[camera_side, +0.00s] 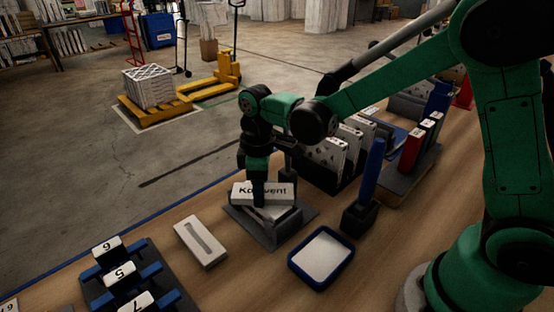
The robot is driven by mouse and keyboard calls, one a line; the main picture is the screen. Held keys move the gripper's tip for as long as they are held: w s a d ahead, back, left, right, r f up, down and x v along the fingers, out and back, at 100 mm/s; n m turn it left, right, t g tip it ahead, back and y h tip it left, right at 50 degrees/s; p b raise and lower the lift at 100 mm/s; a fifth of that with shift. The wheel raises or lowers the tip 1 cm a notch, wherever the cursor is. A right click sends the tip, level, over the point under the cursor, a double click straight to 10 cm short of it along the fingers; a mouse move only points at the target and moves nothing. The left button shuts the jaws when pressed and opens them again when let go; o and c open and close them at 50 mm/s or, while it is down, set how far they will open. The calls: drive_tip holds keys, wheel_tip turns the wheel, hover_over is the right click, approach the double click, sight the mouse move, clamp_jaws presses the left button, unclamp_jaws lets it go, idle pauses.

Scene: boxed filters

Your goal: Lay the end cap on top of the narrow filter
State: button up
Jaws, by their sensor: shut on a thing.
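My gripper (272,186) points down at the middle of the picture. It is shut on a white boxed piece (284,193) with dark lettering, partly covered by the near finger. That piece is over a grey holder (263,231) with a pale, slanted surface below it. I cannot tell whether the piece touches what is under it. A white block (201,242) with a long slot lies flat on the table to the left. The view does not make clear which of these is the end cap and which is the narrow filter.
A blue-rimmed tray (293,266) with a white inside lies at front right. A blue upright on a black base (359,219) stands close right of the holder. A rack of filters (331,156) is behind. Numbered blocks in a blue rack (123,273) are at front left.

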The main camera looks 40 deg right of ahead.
drive_tip(key=o, duration=1.2)
wheel_tip(320, 180, up, 12)
drive_tip(key=shift+r, duration=0.15)
